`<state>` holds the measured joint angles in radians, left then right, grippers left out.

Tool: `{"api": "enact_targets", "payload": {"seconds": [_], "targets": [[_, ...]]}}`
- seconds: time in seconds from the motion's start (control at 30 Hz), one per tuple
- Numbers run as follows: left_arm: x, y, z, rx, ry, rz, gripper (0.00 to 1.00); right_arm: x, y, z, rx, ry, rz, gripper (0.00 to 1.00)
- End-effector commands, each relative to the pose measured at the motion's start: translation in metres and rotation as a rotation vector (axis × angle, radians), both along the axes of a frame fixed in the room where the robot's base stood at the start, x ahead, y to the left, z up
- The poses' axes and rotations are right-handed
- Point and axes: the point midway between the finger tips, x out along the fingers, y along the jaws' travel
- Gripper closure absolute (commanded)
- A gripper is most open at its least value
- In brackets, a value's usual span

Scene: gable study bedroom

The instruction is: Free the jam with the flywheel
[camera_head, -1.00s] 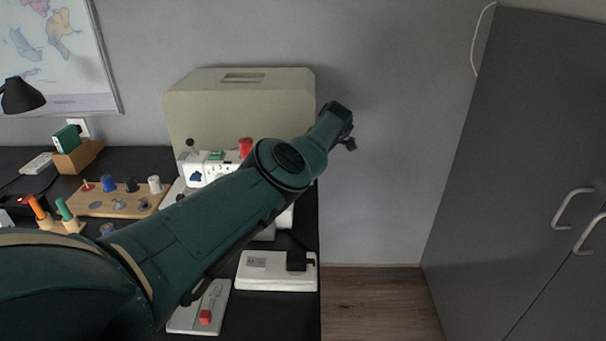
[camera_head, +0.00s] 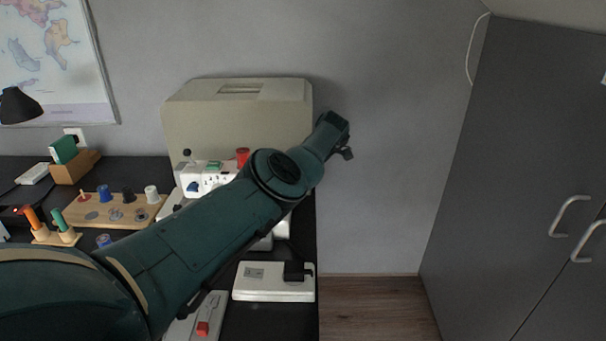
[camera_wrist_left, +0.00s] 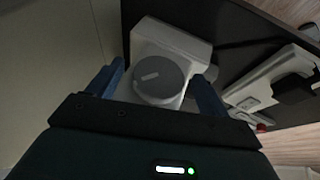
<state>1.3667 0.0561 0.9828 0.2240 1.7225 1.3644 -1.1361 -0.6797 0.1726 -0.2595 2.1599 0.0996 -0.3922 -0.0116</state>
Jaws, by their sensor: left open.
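The flywheel is a grey disc with a pale mark (camera_wrist_left: 158,80), on the end of the white sewing machine (camera_wrist_left: 181,40) in the left wrist view. My left gripper (camera_wrist_left: 157,75) is open, its blue fingers on either side of the disc. I cannot tell whether they touch it. In the head view the white sewing machine (camera_head: 207,178) stands on the black desk, largely hidden behind my left arm. My left gripper (camera_head: 345,150) shows small at the arm's far end, right of the machine. The flywheel is hidden there. My right gripper is not in view.
A beige case (camera_head: 235,125) stands behind the machine. A wooden spool board (camera_head: 115,212) lies left. A white pedal-like box (camera_head: 273,282) and a device with a red button (camera_head: 203,328) lie in front. Right of the desk are open floor and a grey wardrobe (camera_head: 530,180).

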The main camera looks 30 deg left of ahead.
Motion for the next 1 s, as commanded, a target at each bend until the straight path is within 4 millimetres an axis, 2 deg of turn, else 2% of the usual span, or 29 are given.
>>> {"api": "enact_targets", "payload": {"seconds": [0.23, 0.6, 0.8, 1.0], "targets": [[-0.001, -0.015, 0.032, -0.002, -0.001, -0.001, 0.21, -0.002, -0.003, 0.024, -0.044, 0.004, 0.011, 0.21], [-0.003, -0.051, 0.095, -0.001, -0.002, 0.0, 0.21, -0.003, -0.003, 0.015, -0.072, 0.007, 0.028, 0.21], [-0.004, -0.06, 0.112, 0.0, 0.0, 0.0, 0.21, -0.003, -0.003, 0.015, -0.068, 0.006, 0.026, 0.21], [-0.004, -0.061, 0.116, 0.0, 0.001, 0.001, 0.21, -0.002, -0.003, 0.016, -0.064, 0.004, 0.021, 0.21]]}}
